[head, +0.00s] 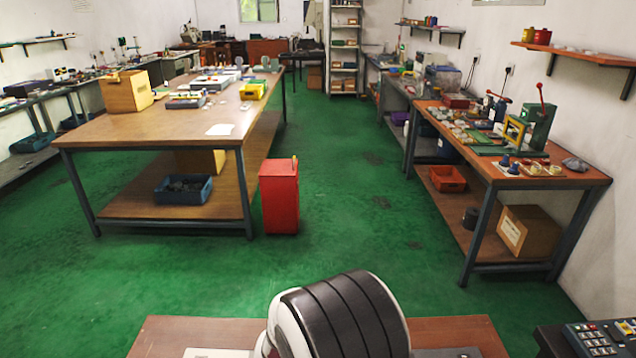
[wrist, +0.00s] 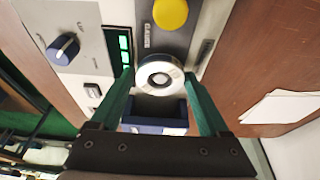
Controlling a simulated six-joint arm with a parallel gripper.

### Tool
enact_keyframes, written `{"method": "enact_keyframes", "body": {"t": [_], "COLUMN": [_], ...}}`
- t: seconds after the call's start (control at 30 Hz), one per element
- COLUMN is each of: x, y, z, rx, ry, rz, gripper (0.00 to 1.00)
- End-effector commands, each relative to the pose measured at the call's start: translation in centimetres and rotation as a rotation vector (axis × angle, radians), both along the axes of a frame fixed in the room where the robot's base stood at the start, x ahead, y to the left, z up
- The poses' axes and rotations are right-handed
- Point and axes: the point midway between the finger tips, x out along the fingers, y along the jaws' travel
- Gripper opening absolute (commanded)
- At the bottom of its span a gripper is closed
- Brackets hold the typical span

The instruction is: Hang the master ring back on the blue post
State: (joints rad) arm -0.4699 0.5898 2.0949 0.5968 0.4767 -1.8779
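In the wrist view, a pale grey-white ring (wrist: 149,70) with a round central hole lies between the tips of my gripper's two green fingers (wrist: 160,77). The fingers stand close on its left and right sides. I cannot tell whether they touch or grip it. A dark blue block-like part (wrist: 155,128) shows just below the ring, between the fingers; its full shape is partly hidden by my gripper. I cannot make out a blue post for certain. In the head view, neither the ring nor my gripper's fingers can be made out.
Around the ring in the wrist view are a yellow button (wrist: 171,14), a lit green display (wrist: 125,52) and a blue-grey knob (wrist: 63,49) on a panel. White paper (wrist: 275,108) lies on the wooden bench at right. Benches and a red cabinet (head: 280,200) stand farther off.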

Motion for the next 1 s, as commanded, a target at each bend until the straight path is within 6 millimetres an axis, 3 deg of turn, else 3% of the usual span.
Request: {"method": "enact_keyframes", "body": {"t": [0.07, 0.4, 1.0], "x": [0.0, 0.0, 0.1], "y": [0.0, 0.0, 0.1], "z": [0.0, 0.0, 4.6], "rx": [0.0, 0.001, 0.003], "ry": [0.0, -0.001, -0.003], "rz": [0.0, 0.0, 0.001], "gripper": [0.62, 0.01, 0.0]}}
